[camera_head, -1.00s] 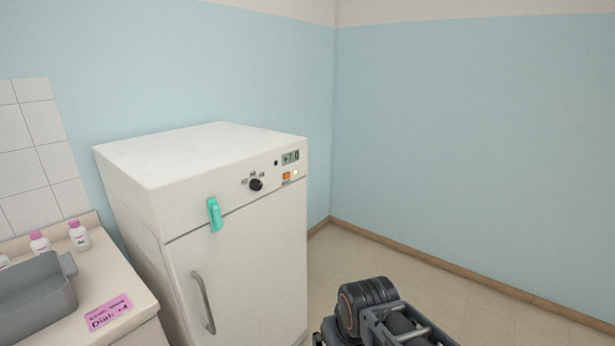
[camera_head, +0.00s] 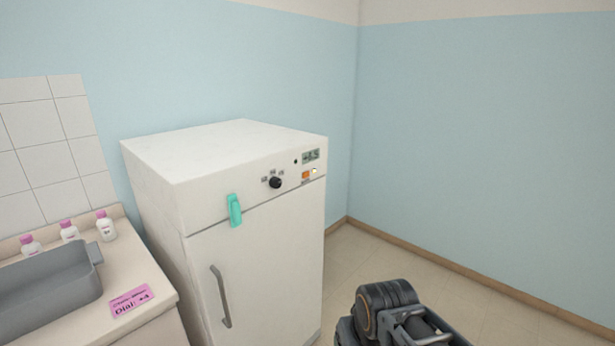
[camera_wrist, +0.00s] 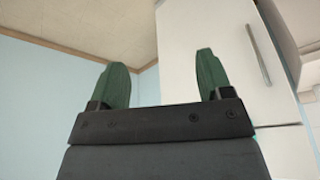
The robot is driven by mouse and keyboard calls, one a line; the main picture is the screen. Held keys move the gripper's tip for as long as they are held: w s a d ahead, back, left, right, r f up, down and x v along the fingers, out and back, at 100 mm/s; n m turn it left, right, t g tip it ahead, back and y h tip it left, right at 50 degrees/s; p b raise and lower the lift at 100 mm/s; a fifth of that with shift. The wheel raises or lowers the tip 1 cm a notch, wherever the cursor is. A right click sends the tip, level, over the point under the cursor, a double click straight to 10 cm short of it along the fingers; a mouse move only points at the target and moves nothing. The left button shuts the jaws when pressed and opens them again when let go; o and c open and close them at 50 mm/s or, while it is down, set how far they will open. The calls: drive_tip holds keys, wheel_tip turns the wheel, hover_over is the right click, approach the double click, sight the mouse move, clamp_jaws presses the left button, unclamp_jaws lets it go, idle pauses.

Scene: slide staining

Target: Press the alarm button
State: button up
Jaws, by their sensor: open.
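The alarm button looks to be the small orange square (camera_head: 306,175) on the top front panel of the white fridge (camera_head: 265,262), just below its small display (camera_head: 311,156). A pale lit spot (camera_head: 314,170) sits right beside it. A black dial (camera_head: 275,182) is to its left on the same panel. My gripper (camera_wrist: 160,82) shows in the wrist view with its two green fingers wide apart and nothing between them. The fridge front (camera_wrist: 225,60) is behind the right finger there. In the head view only my arm shows at the bottom right; the fingers are out of frame.
A counter (camera_head: 165,300) at the left holds a grey tray (camera_head: 50,300), several pink-capped bottles (camera_head: 70,231) and a pink note (camera_head: 131,300). A teal latch (camera_head: 234,210) and a grey handle (camera_head: 220,297) stick out from the fridge front. Floor to the fridge's right is clear.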

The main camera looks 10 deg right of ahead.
clamp_jaws()
idle(0.5)
idle(0.8)
